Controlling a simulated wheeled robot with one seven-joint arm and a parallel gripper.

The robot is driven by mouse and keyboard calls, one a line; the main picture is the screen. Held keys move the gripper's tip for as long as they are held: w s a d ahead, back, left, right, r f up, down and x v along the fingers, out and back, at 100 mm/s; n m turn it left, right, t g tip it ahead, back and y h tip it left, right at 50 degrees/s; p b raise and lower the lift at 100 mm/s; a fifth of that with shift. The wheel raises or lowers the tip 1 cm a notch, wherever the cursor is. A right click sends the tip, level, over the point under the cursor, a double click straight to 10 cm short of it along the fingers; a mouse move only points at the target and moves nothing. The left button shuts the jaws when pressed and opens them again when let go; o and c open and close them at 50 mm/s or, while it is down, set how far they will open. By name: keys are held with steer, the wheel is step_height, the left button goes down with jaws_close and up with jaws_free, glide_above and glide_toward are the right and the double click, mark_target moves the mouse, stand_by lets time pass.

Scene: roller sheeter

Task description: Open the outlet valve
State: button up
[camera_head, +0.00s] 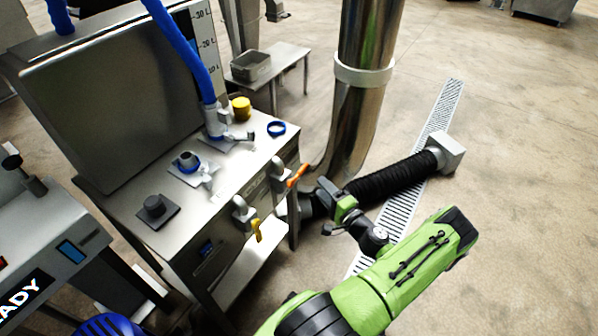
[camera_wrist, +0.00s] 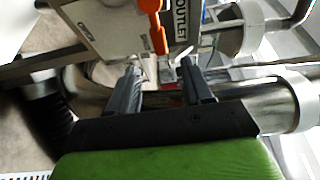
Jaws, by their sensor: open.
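The outlet valve has an orange lever handle (camera_head: 297,175) on the front right of the steel machine. In the wrist view the orange handle (camera_wrist: 157,32) comes down from the top, beside a label reading OUTLET (camera_wrist: 181,22). My gripper (camera_wrist: 160,72) is open, its two dark fingers apart with nothing clearly held. The handle's lower end lies just above the gap between the fingertips in the picture; I cannot tell whether they touch. In the head view my gripper (camera_head: 328,196) is right of and slightly below the orange handle.
A second valve with a yellow handle (camera_head: 257,229) is on the machine's front, left of the orange one. A black corrugated hose (camera_head: 393,175) runs behind my gripper to a grey floor box (camera_head: 438,152). A metal column (camera_head: 362,90) stands behind. Floor at right is clear.

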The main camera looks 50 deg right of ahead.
mark_target(304, 171)
steer(key=b+x, duration=0.2)
steer(key=x, duration=0.9)
jaws_close()
